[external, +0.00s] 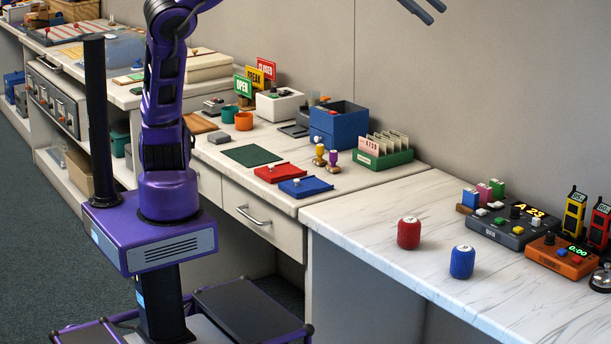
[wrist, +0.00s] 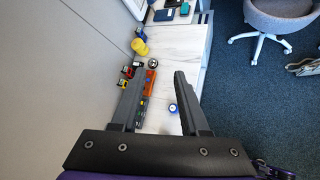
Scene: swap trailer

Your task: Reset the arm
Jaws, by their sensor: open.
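My gripper (external: 424,8) is at the top edge of the external view, raised high above the right-hand counter, with only its dark fingertips showing. In the wrist view my gripper (wrist: 153,85) has its two fingers spread apart with nothing between them but the counter far below. My purple arm stands upright at the left of the external view, and its upper part is cut off by the frame.
On the right counter (external: 370,222) stand a red canister (external: 409,233), a blue canister (external: 462,262), a dark console (external: 512,225) and an orange timer box (external: 562,257). A blue box (external: 338,125) and green card holder (external: 383,153) stand on the middle counter. An office chair (wrist: 284,18) shows in the wrist view.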

